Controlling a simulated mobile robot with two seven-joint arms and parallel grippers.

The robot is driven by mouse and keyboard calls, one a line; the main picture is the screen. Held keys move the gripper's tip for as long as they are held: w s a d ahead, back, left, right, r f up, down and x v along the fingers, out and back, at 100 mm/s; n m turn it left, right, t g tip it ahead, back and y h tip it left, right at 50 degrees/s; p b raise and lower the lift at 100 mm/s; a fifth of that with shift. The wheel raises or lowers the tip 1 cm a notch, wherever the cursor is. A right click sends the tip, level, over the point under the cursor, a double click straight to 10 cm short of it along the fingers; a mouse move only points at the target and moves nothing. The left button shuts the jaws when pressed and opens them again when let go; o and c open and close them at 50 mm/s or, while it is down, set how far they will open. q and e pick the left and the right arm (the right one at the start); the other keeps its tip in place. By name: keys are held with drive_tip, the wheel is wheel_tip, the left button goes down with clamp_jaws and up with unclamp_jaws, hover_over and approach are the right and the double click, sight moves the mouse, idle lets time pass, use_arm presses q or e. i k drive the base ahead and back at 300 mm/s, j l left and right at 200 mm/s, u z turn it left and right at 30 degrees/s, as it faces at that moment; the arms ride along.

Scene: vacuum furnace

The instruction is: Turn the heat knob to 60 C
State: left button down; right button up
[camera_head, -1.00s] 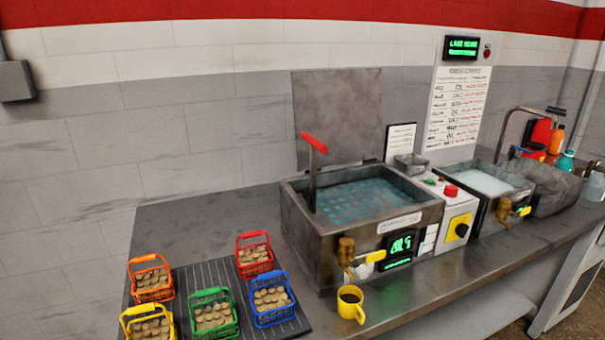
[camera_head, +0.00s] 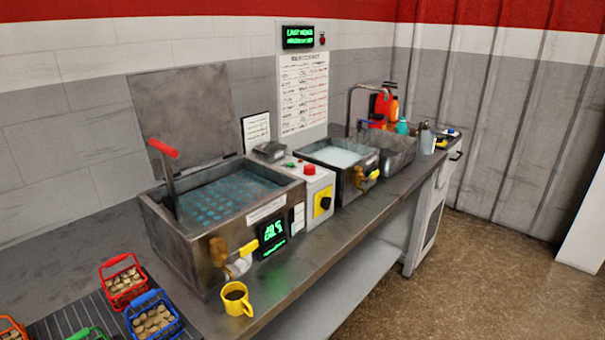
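The heat knob is most likely the black knob on a yellow square plate (camera_head: 324,203), on the front of the grey control box (camera_head: 312,190) between the two basins. Its setting is too small to read. The box also has a red button (camera_head: 309,169) and a green one on top. A digital display with green characters (camera_head: 271,231) sits on the front of the larger water-filled basin (camera_head: 170,220); its digits are not clear to me. Neither of my grippers is in view.
Red (camera_head: 122,281) and blue (camera_head: 153,318) baskets of round pieces stand at lower left, with orange and green ones partly cut off. A yellow mug (camera_head: 236,299) stands at the bench's front edge. A smaller basin (camera_head: 345,165), sink and bottles are further right. Open floor (camera_head: 470,270) lies right.

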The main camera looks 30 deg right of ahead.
sight(308, 169)
drive_tip(key=l+u, duration=0.2)
drive_tip(key=l, duration=0.85)
drive_tip(key=k+l+u, duration=0.1)
drive_tip(key=l+u, duration=0.15)
drive_tip(key=l, duration=0.8)
